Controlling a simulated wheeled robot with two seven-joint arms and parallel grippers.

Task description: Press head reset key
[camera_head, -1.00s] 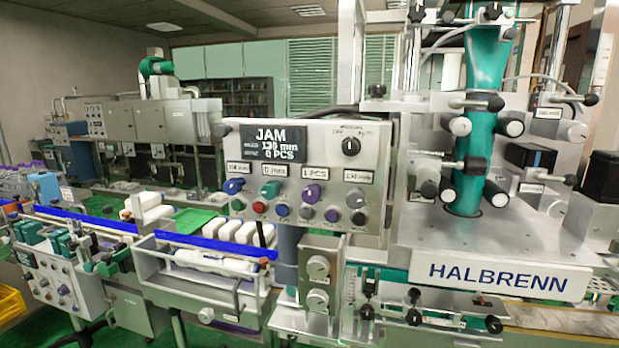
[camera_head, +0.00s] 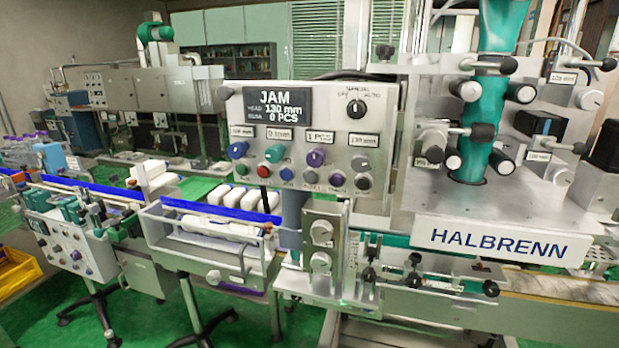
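The control panel (camera_head: 318,115) of the sleeve machine faces me near the middle of the view. Its dark display (camera_head: 277,104) reads JAM, 130 mm and 0 PCS. Below it is an upper row with blue, green, purple and grey knobs. A lower row has small keys, including a red one (camera_head: 264,171), a blue one (camera_head: 286,174) and a purple one (camera_head: 337,180). The print under these keys is too small to read, so I cannot tell which is the head reset key. A black selector knob (camera_head: 356,109) sits at the upper right. Neither gripper is in view.
The HALBRENN plate (camera_head: 502,242) and a green sleeve column (camera_head: 476,150) stand right of the panel. A tray with white items (camera_head: 219,231) juts out at lower left. A smaller knobbed console (camera_head: 70,240) stands farther left. Green floor (camera_head: 145,325) shows in front.

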